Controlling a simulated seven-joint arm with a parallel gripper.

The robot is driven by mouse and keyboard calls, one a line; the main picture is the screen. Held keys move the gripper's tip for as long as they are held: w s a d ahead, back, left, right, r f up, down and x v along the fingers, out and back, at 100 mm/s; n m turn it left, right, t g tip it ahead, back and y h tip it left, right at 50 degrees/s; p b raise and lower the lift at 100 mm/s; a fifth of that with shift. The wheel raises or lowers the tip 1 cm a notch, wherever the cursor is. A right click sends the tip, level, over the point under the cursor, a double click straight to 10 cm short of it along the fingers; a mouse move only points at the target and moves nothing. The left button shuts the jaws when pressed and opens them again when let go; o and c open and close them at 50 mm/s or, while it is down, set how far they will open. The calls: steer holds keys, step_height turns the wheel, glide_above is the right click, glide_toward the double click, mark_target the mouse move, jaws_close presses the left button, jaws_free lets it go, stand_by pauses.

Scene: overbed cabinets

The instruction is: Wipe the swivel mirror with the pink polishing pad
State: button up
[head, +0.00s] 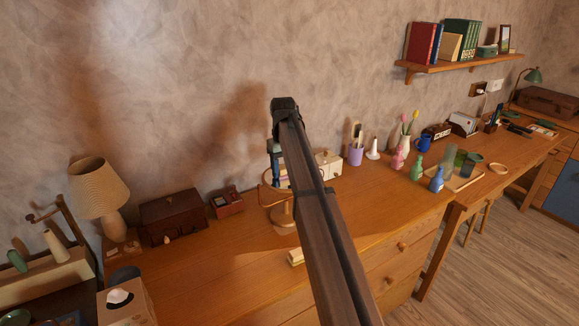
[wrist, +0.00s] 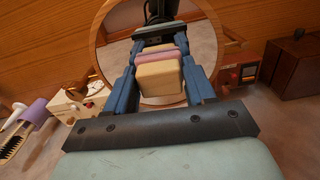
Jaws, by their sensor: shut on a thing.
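The swivel mirror (wrist: 97,52) is a round glass in a wooden ring, filling the upper middle of the wrist view. In the head view its ring and stand (head: 283,214) show on the desk, partly hidden by my arm. My gripper (wrist: 160,68) has blue fingers and is shut on the polishing pad (wrist: 159,78), a beige block with a pink face turned to the glass. The glass reflects the pad and fingers. The pad is very close to the glass; I cannot tell whether they touch. In the head view my gripper (head: 274,165) is over the mirror, with the pad hidden.
A small beige block (head: 296,257) lies on the desk in front of the mirror. A cream box (head: 328,164) and purple cup (head: 356,155) stand right of it, a dark red box (head: 229,203) and brown chest (head: 173,216) left.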

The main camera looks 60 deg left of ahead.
mark_target(274, 179)
steer(key=s, duration=0.3)
steer(key=shift+s, duration=0.15)
steer(key=shift+s+r, duration=0.1)
steer(key=shift+s, duration=0.1)
step_height(274, 179, up, 8)
stand_by(0.4)
steer(key=shift+w, duration=0.1)
